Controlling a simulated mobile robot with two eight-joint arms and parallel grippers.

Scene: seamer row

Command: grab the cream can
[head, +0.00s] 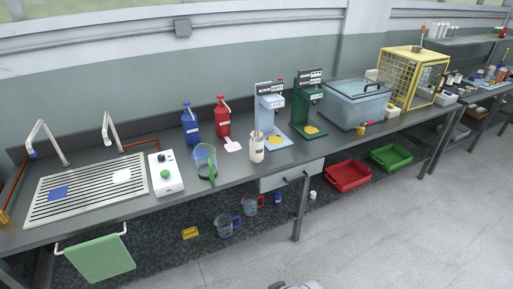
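A small pale, white-to-cream can (313,195) stands on the dark lower level under the bench, right of a bench leg. It is small in the head view, so its exact shade is hard to tell. A larger cream container (257,150) with a label and thin sticks in it stands on the bench top near the front edge. Neither of my grippers shows in the head view.
A small blue can (278,198) and clear jugs (228,226) stand on the lower level, left of the leg (300,215). A red tray (347,176) and a green tray (391,157) lie to the right.

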